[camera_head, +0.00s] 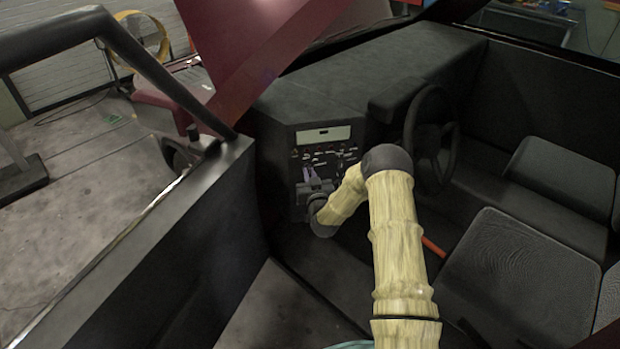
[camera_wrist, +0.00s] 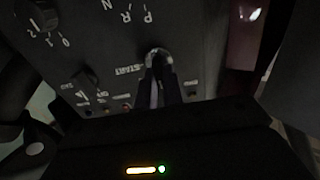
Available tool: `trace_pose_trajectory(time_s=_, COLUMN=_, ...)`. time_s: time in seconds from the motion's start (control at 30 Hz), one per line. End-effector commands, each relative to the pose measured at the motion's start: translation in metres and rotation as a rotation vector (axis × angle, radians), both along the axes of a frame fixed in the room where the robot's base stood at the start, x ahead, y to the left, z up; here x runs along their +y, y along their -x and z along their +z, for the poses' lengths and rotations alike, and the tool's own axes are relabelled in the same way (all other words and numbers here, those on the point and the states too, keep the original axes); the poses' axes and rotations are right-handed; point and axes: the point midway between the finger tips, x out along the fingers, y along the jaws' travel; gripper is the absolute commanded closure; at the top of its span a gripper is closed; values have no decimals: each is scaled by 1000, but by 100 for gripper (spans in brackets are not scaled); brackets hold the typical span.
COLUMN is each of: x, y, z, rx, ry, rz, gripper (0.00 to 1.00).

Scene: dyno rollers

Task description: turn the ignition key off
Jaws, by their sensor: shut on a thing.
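The dark dashboard panel (camera_head: 336,146) stands in the middle of the head view, with rows of small switches and labels. My gripper (camera_head: 310,174) is at the lower left part of this panel. In the wrist view my gripper (camera_wrist: 160,62) is shut at the ignition key (camera_wrist: 157,51), next to an upside-down START label. Only a small rounded dark part shows at the fingertips. The fingers hide most of the key, and I cannot tell which position it is turned to.
A knob (camera_wrist: 43,14) marked 0, 1, 2 and small switches are left of the fingers in the wrist view. P, R, N letters are above them. The steering wheel (camera_head: 430,135) and seats (camera_head: 518,265) are right of my arm. The car's side frame (camera_head: 150,262) is at left.

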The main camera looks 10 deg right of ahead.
Motion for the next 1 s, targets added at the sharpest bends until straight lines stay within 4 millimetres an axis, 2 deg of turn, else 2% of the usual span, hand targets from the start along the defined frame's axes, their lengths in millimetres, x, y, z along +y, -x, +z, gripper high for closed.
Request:
trace_pose_trajectory(time_s=0.5, x=0, y=0, z=-1, rx=1, ry=33, rz=1, gripper=100)
trace_pose_trajectory(time_s=0.53, x=0, y=1, z=-1, rx=1, ry=33, rz=1, gripper=87)
trace_pose_trajectory(time_s=0.63, x=0, y=0, z=-1, rx=1, ry=33, rz=1, gripper=69)
trace_pose_trajectory(time_s=1.0, x=0, y=3, z=-1, rx=1, ry=31, rz=1, gripper=69)
